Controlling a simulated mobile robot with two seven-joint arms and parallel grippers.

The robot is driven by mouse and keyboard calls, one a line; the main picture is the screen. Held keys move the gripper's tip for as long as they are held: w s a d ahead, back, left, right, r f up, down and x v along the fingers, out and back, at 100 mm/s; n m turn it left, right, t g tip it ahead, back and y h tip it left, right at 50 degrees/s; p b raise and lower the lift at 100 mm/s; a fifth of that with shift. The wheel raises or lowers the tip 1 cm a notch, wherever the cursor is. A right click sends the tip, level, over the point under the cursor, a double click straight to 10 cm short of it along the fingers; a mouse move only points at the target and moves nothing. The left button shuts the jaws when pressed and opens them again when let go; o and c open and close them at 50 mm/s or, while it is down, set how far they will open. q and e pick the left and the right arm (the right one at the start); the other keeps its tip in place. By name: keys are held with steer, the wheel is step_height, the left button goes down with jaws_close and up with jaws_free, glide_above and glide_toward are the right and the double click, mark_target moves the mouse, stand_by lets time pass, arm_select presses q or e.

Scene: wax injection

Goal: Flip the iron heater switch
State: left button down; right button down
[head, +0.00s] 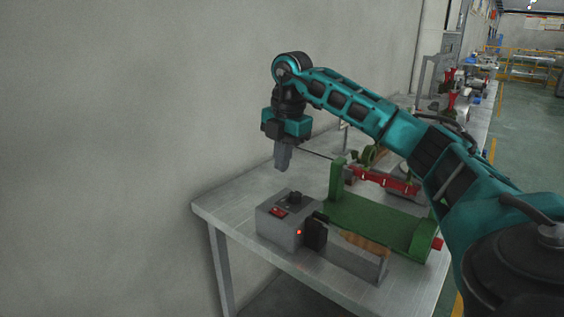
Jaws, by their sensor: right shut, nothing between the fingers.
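The iron heater (277,228) is a grey box near the front left of the metal table. A red rocker switch (279,211) and a black knob (295,197) sit on its top face. A small red light glows on its front side. My right gripper (283,166) points down above and behind the heater, shut and empty. Its fingertips are apart from the switch, with a clear gap below them. My left gripper is not in view.
A green stand (375,219) with upright end plates is right of the heater. A red fixture (388,181) stands behind it. The metal table (222,206) is bare at its left end, against a grey wall. More equipment lines the tables at the back right.

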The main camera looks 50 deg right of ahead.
mark_target(277, 208)
steer(key=f, duration=0.3)
steer(key=w+f, duration=0.1)
steer(key=f, duration=0.7)
steer(key=shift+w, duration=0.15)
